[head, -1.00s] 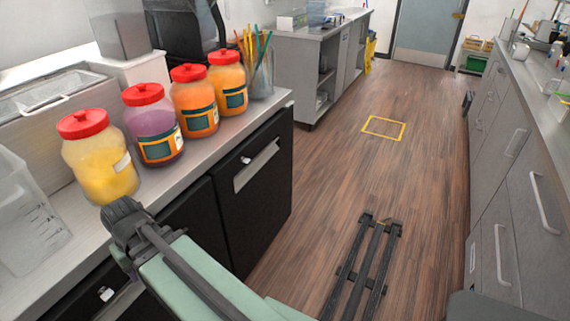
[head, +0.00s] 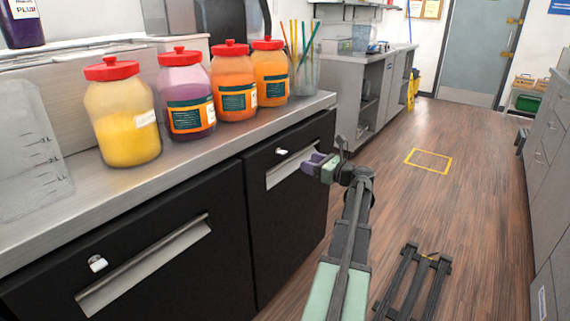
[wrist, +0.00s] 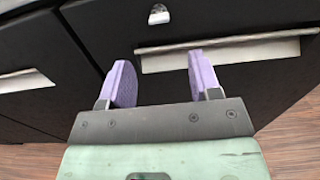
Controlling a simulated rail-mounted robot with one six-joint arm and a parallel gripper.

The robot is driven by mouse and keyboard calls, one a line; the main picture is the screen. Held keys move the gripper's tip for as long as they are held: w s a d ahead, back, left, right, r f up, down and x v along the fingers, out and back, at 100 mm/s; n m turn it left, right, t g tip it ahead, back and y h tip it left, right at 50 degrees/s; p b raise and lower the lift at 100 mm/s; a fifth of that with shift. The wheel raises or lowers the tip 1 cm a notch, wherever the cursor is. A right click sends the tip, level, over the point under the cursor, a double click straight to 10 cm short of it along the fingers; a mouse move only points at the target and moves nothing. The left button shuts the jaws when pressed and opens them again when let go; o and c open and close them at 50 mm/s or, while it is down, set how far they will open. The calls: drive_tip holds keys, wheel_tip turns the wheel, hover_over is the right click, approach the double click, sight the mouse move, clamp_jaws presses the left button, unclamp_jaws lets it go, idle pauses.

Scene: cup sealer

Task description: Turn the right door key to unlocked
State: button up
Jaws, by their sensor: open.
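The right black door (head: 262,199) under the counter carries a small silver key (head: 281,151) near its top and a long metal handle below it. In the wrist view the right door's key (wrist: 158,15) shows at the top, above the metal handle (wrist: 230,52). My gripper (head: 314,163) is in front of the right door, to the right of the key and slightly lower. Its purple fingers (wrist: 160,75) are open and empty, apart from the door. The key's exact turn angle is too small to tell.
The left black door (head: 150,250) has its own key (head: 97,263) and handle. Several red-lidded jars (head: 187,95) and a cup of straws (head: 304,75) stand on the counter (head: 110,190).

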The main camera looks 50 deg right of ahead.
sight(285, 152)
drive_tip(key=w, duration=1.1)
drive_tip(key=shift+r, duration=0.1)
drive_tip(key=c, duration=0.9)
